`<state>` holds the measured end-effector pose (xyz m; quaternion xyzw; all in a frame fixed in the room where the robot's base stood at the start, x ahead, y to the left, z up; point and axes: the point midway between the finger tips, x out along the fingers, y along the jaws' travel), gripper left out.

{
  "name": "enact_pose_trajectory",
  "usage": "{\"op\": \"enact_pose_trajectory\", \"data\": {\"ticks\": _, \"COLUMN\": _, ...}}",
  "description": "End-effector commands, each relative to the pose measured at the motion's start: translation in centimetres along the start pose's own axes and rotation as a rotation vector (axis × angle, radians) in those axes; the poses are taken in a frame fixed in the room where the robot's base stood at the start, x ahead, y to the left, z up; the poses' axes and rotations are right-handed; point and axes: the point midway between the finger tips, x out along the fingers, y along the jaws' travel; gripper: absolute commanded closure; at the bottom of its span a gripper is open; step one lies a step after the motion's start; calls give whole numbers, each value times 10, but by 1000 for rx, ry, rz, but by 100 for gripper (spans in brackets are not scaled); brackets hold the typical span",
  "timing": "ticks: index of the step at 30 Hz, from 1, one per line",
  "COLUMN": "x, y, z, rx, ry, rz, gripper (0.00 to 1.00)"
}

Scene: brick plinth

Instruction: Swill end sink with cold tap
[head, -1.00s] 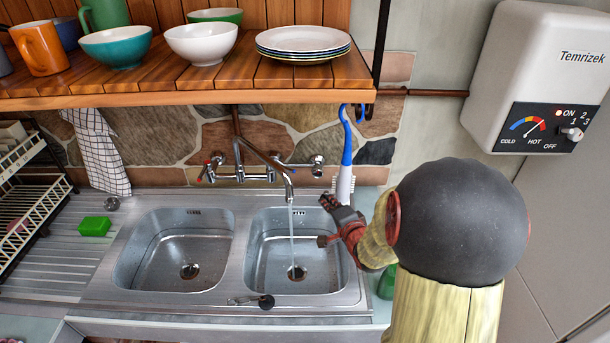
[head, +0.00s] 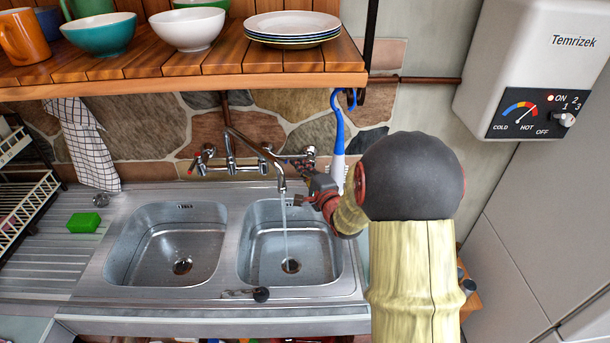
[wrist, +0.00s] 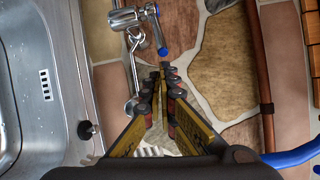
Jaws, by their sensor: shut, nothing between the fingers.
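The wall mixer (head: 231,160) has a red-marked handle (head: 193,165) at the left and a blue-marked cold tap (head: 267,148) at the right. In the wrist view, the cold tap's blue-ended lever (wrist: 158,30) lies just beyond my fingertips; I cannot tell if they touch. My gripper (head: 290,164) is shut and empty, beside the spout (head: 281,184), and also shows in the wrist view (wrist: 163,76). A thin stream of water (head: 285,228) runs from the spout into the right basin (head: 262,262), the end sink, near its drain (head: 291,265). My arm hides part of the right rim.
A wooden shelf (head: 190,80) with bowls and plates overhangs the taps. A blue-handled brush (head: 339,140) hangs just right of my gripper. The left basin (head: 165,235) is empty. A green sponge (head: 83,222) lies on the drainer; a black plug (head: 261,294) sits at the front edge.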

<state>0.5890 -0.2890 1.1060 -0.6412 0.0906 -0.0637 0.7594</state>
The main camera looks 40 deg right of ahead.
Motion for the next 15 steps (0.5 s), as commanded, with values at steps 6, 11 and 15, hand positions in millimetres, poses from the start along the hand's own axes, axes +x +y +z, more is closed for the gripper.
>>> {"op": "enact_pose_trajectory", "data": {"ticks": 6, "x": 10, "y": 0, "z": 1, "rx": 0, "ry": -1, "rz": 1, "gripper": 100}}
{"op": "enact_pose_trajectory", "data": {"ticks": 11, "x": 10, "y": 0, "z": 0, "rx": 0, "ry": 0, "rz": 1, "gripper": 100}}
{"op": "enact_pose_trajectory", "data": {"ticks": 15, "x": 10, "y": 0, "z": 0, "rx": 0, "ry": 0, "rz": 1, "gripper": 100}}
